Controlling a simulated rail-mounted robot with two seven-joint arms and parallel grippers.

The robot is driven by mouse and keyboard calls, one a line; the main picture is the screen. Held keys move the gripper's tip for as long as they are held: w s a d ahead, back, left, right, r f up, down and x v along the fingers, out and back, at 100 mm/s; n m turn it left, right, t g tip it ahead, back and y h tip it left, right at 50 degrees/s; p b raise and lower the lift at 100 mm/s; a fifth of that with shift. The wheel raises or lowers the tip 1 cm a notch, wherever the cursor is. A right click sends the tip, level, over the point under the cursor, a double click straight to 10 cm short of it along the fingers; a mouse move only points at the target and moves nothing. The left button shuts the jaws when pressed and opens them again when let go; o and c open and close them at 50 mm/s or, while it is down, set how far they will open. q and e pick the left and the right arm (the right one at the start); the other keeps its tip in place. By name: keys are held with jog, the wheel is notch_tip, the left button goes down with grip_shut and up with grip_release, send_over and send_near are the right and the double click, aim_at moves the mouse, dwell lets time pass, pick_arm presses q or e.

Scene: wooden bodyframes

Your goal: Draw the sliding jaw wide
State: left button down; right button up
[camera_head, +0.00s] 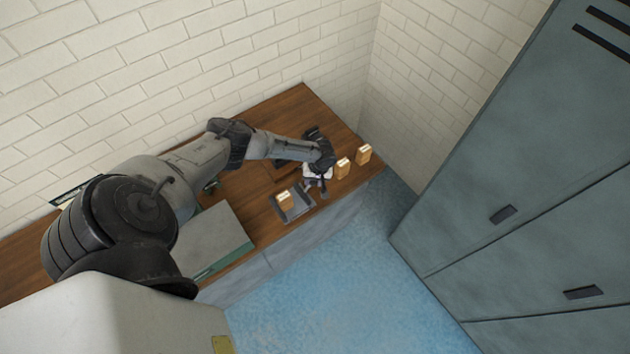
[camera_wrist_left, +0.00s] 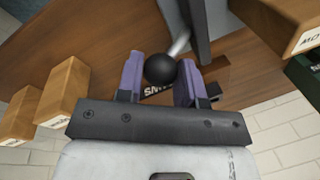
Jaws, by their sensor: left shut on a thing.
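My left gripper (camera_head: 318,187) reaches over the wooden bench to the right end of a grey vise-like fixture (camera_head: 295,212). In the left wrist view its two purple-padded fingers (camera_wrist_left: 160,72) are shut on a round black knob (camera_wrist_left: 160,69), one on each side. The knob sits on a short metal rod (camera_wrist_left: 179,44) that leads to a grey metal part (camera_wrist_left: 201,38) of the fixture. A wooden block (camera_head: 284,197) rests in the fixture. I cannot tell the sliding jaw apart from the fixture's other parts, or how wide it stands. My right gripper is not in view.
Two wooden blocks (camera_head: 343,168) (camera_head: 364,154) stand on the bench right of the gripper. A large grey-green box (camera_head: 212,238) lies left of the fixture. A brick wall (camera_head: 230,50) runs behind the bench. Tall grey lockers (camera_head: 510,190) stand right, across blue floor.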

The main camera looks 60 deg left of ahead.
pick_arm(q)
jog(key=shift+w, duration=0.15)
jog(key=c, duration=1.1)
grip_release()
jog(key=o, duration=0.3)
jog(key=shift+w, duration=0.2)
jog(key=shift+s, duration=0.15)
jog(key=shift+r, duration=0.6)
jog(key=r, duration=0.4)
jog(key=w+r, duration=0.1)
jog(key=r, duration=0.3)
jog(key=w+d+r, duration=0.1)
jog(key=r, duration=0.3)
jog(key=shift+w+r+p, duration=0.2)
jog(key=shift+p, duration=0.15)
